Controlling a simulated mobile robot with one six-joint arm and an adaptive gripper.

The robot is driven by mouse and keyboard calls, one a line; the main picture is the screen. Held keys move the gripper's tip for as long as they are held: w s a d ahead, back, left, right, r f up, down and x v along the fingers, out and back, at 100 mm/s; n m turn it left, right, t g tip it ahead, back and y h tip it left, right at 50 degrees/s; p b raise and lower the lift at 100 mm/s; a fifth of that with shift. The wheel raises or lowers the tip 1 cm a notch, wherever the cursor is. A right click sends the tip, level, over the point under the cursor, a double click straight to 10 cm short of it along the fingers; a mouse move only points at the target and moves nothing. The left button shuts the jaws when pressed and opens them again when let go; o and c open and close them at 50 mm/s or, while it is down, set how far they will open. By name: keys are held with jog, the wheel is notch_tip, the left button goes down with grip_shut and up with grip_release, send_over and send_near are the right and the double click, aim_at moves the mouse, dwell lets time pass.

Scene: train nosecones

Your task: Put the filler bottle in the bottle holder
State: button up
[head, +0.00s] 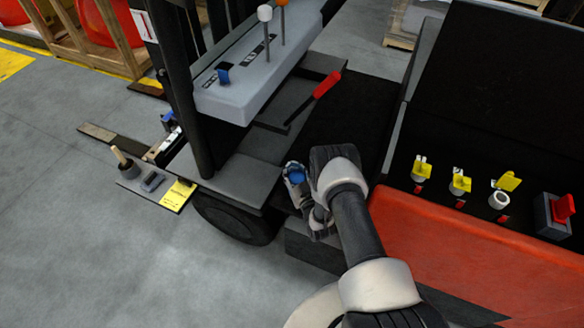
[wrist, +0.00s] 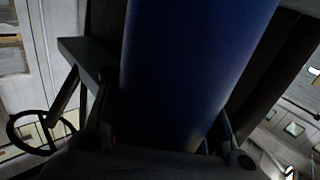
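A dark blue cylinder, which looks like the filler bottle (wrist: 190,70), fills the middle of the wrist view and runs up out of frame. My gripper (wrist: 168,145) has a finger on each side of its lower end and appears closed on it. In the head view my gripper (head: 298,190) hangs beside the vehicle's dark deck, and a small blue part of the bottle (head: 296,174) shows at it. My wrist hides the rest. I cannot make out for certain which thing is the bottle holder.
A forklift-like vehicle has a grey lever console (head: 258,75), a red-handled lever (head: 326,84) and a black wheel (head: 235,218). A small side tray with a yellow note (head: 178,194) sticks out left. An orange-red panel (head: 480,255) and yellow switches (head: 460,181) lie right. Grey floor is clear at left.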

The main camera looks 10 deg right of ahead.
jog(key=o, duration=0.7)
jog(key=shift+o, duration=0.2)
jog(key=s+d+p, duration=0.2)
jog(key=s+p, duration=0.4)
jog(key=s, duration=1.1)
jog(key=shift+d+p, duration=0.25)
jog(key=shift+p, duration=0.15)
jog(key=shift+s+r, duration=0.1)
